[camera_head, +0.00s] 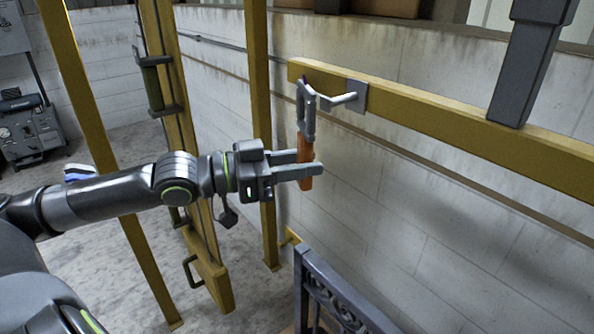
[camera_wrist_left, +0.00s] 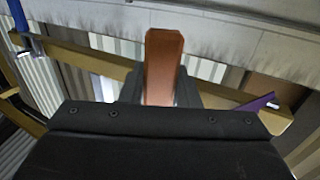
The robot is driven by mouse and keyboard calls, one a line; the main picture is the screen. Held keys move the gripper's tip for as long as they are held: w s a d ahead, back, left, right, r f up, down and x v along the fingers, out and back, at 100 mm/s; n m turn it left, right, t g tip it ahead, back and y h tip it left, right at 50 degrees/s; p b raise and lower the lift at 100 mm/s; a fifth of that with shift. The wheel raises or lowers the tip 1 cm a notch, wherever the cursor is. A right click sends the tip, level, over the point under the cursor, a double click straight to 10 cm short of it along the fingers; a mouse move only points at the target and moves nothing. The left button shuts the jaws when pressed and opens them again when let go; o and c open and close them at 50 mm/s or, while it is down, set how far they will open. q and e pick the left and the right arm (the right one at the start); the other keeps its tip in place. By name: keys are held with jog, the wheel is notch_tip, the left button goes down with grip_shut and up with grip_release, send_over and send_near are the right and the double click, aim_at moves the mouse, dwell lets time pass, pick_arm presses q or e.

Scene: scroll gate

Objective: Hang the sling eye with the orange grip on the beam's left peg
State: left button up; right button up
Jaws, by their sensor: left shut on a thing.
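The sling eye (camera_head: 307,125) is a grey upright loop with an orange grip (camera_head: 305,178) below it. My left gripper (camera_head: 312,168) is shut on the orange grip, which also shows between its fingers in the left wrist view (camera_wrist_left: 163,65). The pale left peg (camera_head: 340,100) sticks out from a grey plate (camera_head: 358,96) near the left end of the yellow beam (camera_head: 440,113). The peg's tip is beside the upper right part of the loop in the head view. I cannot tell whether it passes through the loop. My right gripper is out of view.
A dark grey post (camera_head: 527,70) meets the beam at right. Yellow uprights (camera_head: 260,130) stand behind my left gripper. A dark scroll gate (camera_head: 340,305) stands below. A purple piece (camera_wrist_left: 257,103) and a blue piece (camera_wrist_left: 19,16) show in the wrist view.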

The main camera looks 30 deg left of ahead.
pick_arm(q)
jog(key=shift+w+d+f+b, duration=0.1)
jog(key=shift+w+b, duration=0.1)
jog(key=shift+b, duration=0.2)
jog(key=shift+w+d+b, duration=0.15)
jog(key=shift+w+b, duration=0.7)
jog(key=w, duration=0.1)
jog(key=w+d+f+b, duration=0.1)
jog(key=w, duration=0.1)
jog(key=w+d+b, duration=0.1)
jog(key=w, duration=0.1)
jog(key=shift+w+d+f, duration=0.1)
jog(key=shift+w+f, duration=0.05)
dwell(0.6)
jog(key=o, duration=1.4)
